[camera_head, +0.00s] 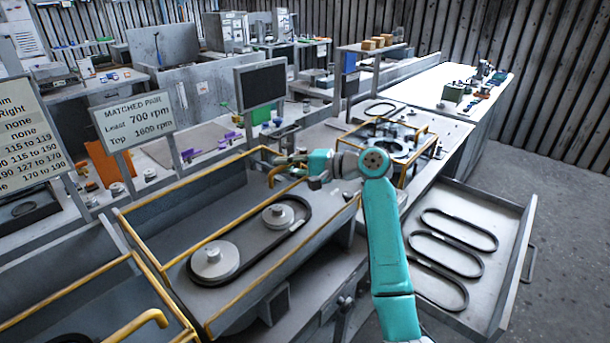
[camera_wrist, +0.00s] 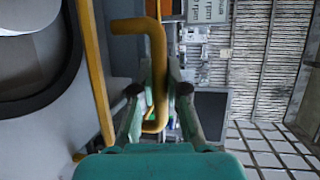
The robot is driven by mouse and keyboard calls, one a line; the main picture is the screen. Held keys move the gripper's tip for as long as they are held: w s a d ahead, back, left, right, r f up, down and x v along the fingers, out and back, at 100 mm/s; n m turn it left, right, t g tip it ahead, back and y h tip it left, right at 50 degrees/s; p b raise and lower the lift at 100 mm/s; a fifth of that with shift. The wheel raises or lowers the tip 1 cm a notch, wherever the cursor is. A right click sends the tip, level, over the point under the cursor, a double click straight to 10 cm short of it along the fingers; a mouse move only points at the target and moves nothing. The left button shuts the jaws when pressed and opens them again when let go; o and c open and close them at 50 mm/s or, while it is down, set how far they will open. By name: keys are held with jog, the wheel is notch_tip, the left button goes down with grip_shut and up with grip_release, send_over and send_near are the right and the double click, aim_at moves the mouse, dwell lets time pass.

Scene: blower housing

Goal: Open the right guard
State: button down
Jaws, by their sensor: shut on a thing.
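A yellow-framed guard (camera_head: 165,191) surrounds the middle bay in the head view. A yellow bent handle (camera_head: 272,178) stands at its far right end. My gripper (camera_head: 290,162) reaches it from the right. In the wrist view the handle (camera_wrist: 156,60) runs upright between the fingers of my gripper (camera_wrist: 157,88), which are shut on it. The guard's yellow bar (camera_wrist: 96,75) runs just left of the handle. I cannot tell how far the guard is raised.
In the middle bay a black belt (camera_head: 307,207) loops around two grey pulleys (camera_head: 213,260). Another yellow-framed bay with a handle (camera_head: 140,324) is at the lower left. An open drawer (camera_head: 518,235) with several belts juts out right. A sign (camera_head: 133,118) stands behind.

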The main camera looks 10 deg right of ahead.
jog(key=shift+w+a, duration=0.55)
jog(key=shift+w, duration=0.15)
jog(key=shift+w+a, duration=0.5)
jog(key=shift+w, duration=0.2)
jog(key=c, duration=1.2)
grip_release()
jog(key=v, duration=1.2)
